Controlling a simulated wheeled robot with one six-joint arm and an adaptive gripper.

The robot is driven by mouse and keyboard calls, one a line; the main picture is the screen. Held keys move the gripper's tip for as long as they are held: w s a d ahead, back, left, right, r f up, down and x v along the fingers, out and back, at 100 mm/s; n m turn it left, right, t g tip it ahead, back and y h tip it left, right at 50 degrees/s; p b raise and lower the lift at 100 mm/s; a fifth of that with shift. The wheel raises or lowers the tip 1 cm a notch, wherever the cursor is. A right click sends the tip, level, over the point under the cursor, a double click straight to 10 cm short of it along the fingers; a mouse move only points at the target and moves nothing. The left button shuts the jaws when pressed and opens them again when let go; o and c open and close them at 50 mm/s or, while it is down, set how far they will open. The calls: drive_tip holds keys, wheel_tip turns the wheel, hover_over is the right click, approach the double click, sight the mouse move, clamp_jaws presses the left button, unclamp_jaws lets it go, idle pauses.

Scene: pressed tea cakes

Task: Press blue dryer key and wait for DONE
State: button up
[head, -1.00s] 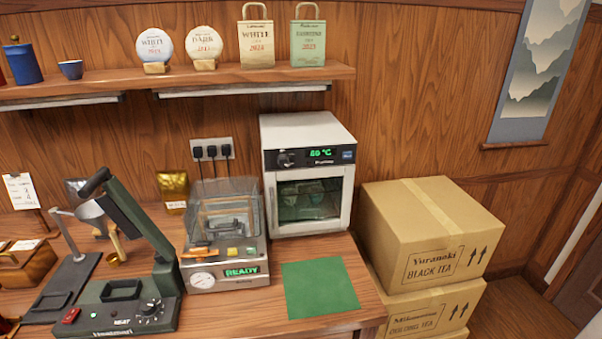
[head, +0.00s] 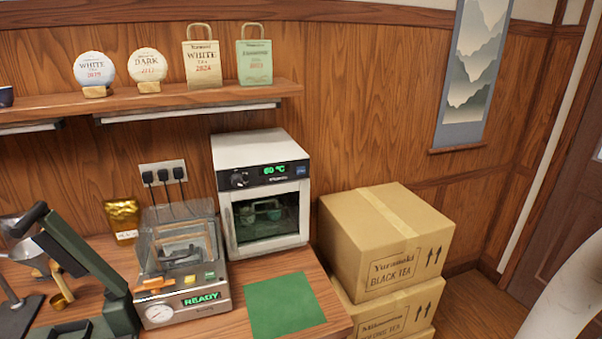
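The dryer (head: 262,150) is a white and dark box oven at the back right of the counter, against the wood wall. Its glass door (head: 266,216) is shut, with pale green items dimly visible inside. Its display (head: 274,170) shows a green reading that looks like 60 °C, not DONE. The small blue key (head: 300,170) sits at the right end of the dark control panel, right of the display. My gripper is not in view. A pale, rounded, blurred shape (head: 570,300) at the lower right edge may be part of my arm.
A press machine (head: 185,275) reading READY stands left of the dryer. A green mat (head: 284,306) lies bare in front of the dryer. Stacked cartons (head: 385,245) stand to the right. A shelf (head: 200,99) with tea cakes and bags hangs above.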

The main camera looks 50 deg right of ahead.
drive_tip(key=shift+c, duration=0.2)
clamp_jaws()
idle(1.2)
